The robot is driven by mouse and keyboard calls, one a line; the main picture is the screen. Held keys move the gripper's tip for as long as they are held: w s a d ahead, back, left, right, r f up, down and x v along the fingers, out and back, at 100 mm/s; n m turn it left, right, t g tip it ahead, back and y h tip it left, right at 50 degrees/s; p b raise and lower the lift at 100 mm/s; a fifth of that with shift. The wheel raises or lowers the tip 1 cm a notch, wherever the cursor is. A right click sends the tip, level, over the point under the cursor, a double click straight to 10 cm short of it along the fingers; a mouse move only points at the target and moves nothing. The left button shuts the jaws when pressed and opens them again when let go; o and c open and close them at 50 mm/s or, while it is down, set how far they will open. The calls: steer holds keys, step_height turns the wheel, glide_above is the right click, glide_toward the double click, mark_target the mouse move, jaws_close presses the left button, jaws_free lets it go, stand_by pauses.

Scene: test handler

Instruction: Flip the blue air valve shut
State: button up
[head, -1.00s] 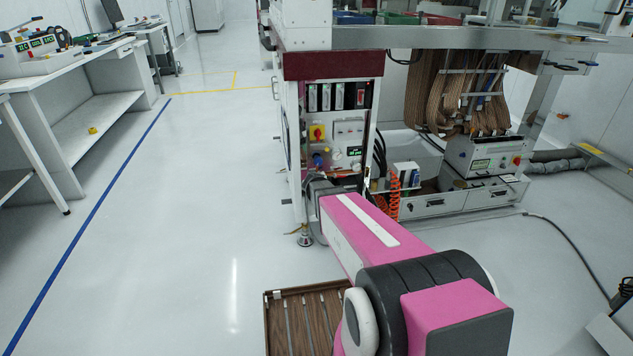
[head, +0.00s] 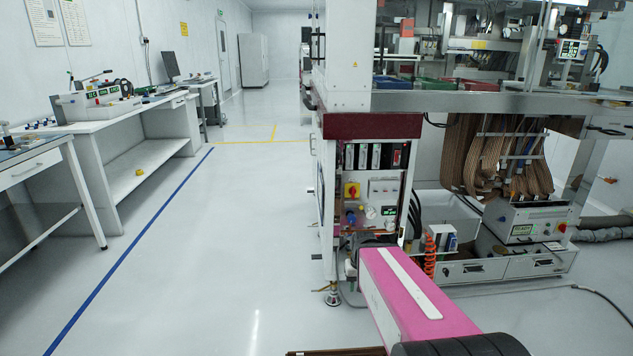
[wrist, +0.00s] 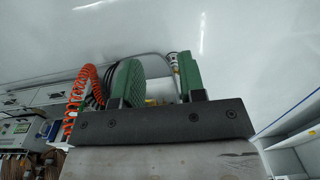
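The blue air valve (head: 351,218) shows in the head view as a small blue knob low on the front panel of the machine, under a red knob on a yellow plate. Its exact setting is too small to tell. My pink arm reaches toward the foot of this panel, and its far end and fingers are hidden in the head view. In the wrist view my gripper (wrist: 158,82) has two green fingers set apart with a gap between them. Nothing is held. The valve cannot be made out in the wrist view.
The machine's metal worktop (head: 500,103) overhangs to the right of the panel. An orange coiled hose (head: 429,257) hangs beside the panel; it also shows in the wrist view (wrist: 82,95). A white box (head: 528,222) stands farther right. The floor to the left is clear.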

steer(key=w+a+f+m+t+y, duration=0.1)
steer(key=w+f+t+y, duration=0.15)
steer(key=w+y, duration=0.45)
steer(key=w+a+f+t+y, duration=0.1)
steer(key=w+f+t+y, duration=0.2)
steer(key=w, duration=0.8)
steer(key=w+d+f+m+t, duration=0.4)
steer(key=w+d+m+t, duration=0.2)
steer(key=w+d+t, duration=0.65)
steer(key=w+a+g, duration=0.1)
steer(key=w, duration=0.2)
steer(key=w+a+g, duration=0.1)
steer(key=w, duration=0.3)
steer(key=w+a+g, duration=0.1)
steer(key=w+a, duration=0.1)
steer(key=w, duration=0.2)
steer(key=shift+r, duration=0.2)
jaws_close()
